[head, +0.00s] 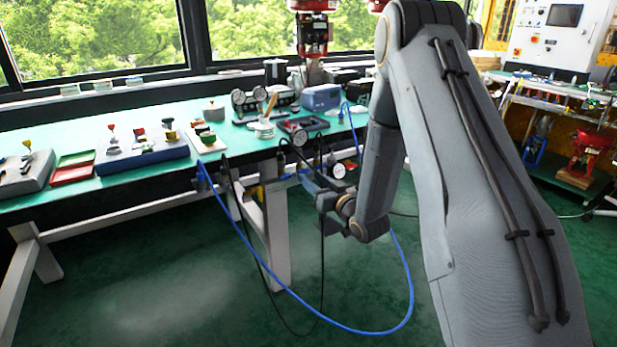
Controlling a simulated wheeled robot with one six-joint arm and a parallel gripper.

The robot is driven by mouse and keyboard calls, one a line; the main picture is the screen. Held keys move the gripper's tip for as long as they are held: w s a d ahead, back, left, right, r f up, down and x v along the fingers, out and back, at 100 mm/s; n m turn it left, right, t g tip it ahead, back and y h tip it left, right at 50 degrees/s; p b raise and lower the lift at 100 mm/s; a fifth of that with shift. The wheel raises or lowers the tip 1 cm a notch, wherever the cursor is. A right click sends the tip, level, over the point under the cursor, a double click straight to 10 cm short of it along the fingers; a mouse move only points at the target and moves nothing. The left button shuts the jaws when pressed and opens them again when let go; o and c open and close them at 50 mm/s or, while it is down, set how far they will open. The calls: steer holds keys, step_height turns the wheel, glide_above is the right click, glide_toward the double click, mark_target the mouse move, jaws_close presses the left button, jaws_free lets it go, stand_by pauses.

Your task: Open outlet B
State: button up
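My gripper (312,186) is at the end of my arm, by the front edge of the workbench. It is small, dark and partly merged with the fittings behind it, so its fingers do not show clearly. Round gauges (299,138) sit just above it, and another white-faced gauge (338,170) is close to its right. A small yellow part (257,192) shows at the bench front, left of my gripper. I cannot tell which fitting is outlet B or how it is set. I cannot tell whether my gripper touches anything.
The green-topped workbench (150,172) holds blue blocks with small valves, a red tray (72,174) and a blue box (321,97). A blue hose (350,331) loops down to the green floor, with a black cable beside it. Floor at front left is clear.

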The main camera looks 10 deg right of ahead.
mark_target(303, 171)
steer(key=shift+x, duration=1.4)
steer(key=c, duration=0.8)
steer(key=shift+o, duration=0.2)
